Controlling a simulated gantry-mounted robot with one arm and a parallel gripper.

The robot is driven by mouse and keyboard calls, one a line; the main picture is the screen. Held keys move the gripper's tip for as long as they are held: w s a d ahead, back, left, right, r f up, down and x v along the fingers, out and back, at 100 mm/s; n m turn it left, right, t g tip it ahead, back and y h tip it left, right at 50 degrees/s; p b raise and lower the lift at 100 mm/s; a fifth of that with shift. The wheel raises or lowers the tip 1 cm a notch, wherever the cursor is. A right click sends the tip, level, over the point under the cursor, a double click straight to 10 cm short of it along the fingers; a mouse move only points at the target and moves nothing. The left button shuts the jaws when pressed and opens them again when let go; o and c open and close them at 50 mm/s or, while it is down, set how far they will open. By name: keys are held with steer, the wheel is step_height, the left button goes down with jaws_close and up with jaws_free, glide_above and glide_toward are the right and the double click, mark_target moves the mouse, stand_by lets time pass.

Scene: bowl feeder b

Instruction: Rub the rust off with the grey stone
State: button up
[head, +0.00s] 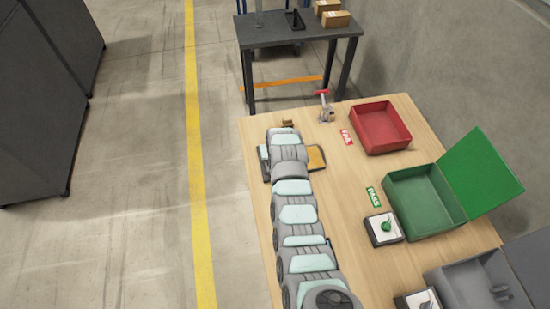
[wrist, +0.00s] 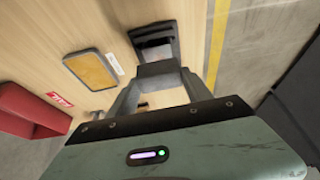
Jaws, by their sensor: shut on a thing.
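My gripper (wrist: 160,84) is shut on a grey block (wrist: 160,70), which looks like the grey stone, above the wooden table. In the head view the plate (head: 316,158) shows partly, right of my arm's end. My arm hides the fingers and the block there. A dark slotted holder (wrist: 153,38) lies just beyond the block in the wrist view.
A small brown block (head: 288,122) and a red-handled clamp (head: 325,108) stand at the table's far end. A red FAIL bin (head: 382,128) and an open-lidded green PASS bin (head: 425,200) stand on the right. A green-buttoned box (head: 384,229) is nearer.

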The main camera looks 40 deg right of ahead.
steer(key=shift+r+p, duration=0.55)
steer(key=shift+r, duration=0.8)
steer(key=shift+a, duration=0.1)
